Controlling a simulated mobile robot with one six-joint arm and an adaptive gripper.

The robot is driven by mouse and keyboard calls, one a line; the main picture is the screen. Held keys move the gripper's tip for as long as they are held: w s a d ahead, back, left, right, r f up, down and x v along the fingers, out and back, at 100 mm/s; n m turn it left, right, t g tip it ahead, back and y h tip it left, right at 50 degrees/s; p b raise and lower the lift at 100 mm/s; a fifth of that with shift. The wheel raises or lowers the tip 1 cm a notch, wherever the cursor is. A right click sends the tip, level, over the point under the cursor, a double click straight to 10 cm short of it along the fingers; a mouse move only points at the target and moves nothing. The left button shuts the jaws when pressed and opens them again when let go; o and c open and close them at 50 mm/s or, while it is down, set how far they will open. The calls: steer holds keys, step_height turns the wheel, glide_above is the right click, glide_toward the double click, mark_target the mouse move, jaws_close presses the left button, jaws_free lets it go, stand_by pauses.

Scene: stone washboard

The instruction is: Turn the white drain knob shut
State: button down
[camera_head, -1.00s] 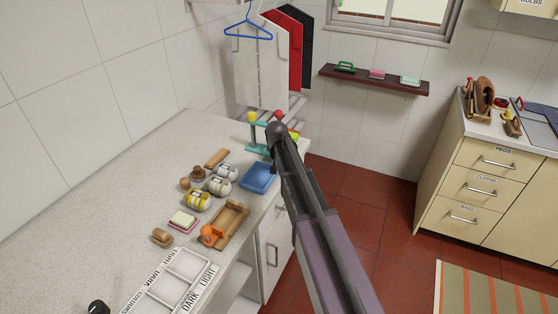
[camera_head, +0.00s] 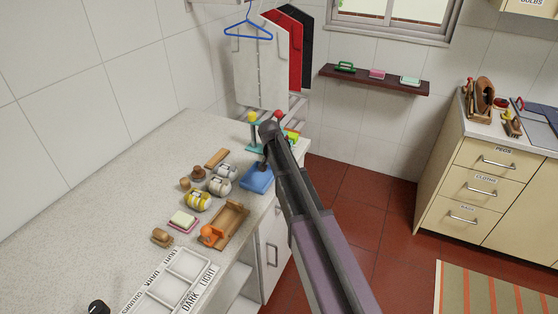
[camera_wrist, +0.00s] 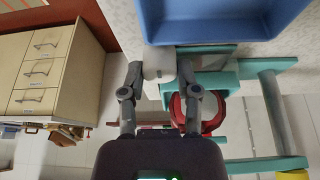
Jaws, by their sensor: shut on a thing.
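The white drain knob (camera_wrist: 159,63) shows in the wrist view, between the fingertips of my gripper (camera_wrist: 158,74). My gripper is shut on it, with one finger on each side. The knob lies just below the blue tray (camera_wrist: 225,22) in that picture. In the head view my arm covers the knob, so its turned position cannot be told there. The blue tray (camera_head: 257,181) stands at the counter's right edge, partly behind my arm.
A teal frame (camera_wrist: 262,68) and a red ring-shaped thing (camera_wrist: 212,112) are close to the right finger in the wrist view. Several brushes, wrapped bundles and a soap dish (camera_head: 183,222) stand on the counter (camera_head: 110,215).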

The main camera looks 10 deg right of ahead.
steer(key=shift+c, duration=1.7)
jaws_free()
steer(key=shift+n, duration=0.4)
steer(key=shift+n+t+y, duration=0.4)
steer(key=shift+n+y, duration=0.3)
steer(key=shift+n, duration=0.9)
steer(key=shift+n+y, duration=0.7)
steer(key=shift+n, duration=1.1)
steer(key=p+v, duration=1.3)
steer(key=v, duration=0.1)
steer(key=s+f+g+b, duration=0.1)
steer(key=s+f+g, duration=0.1)
steer(key=s, duration=1)
steer(key=s+f+g+b, duration=0.2)
steer(key=s, duration=1)
steer(key=shift+f, duration=0.3)
steer(key=shift+s, duration=0.25)
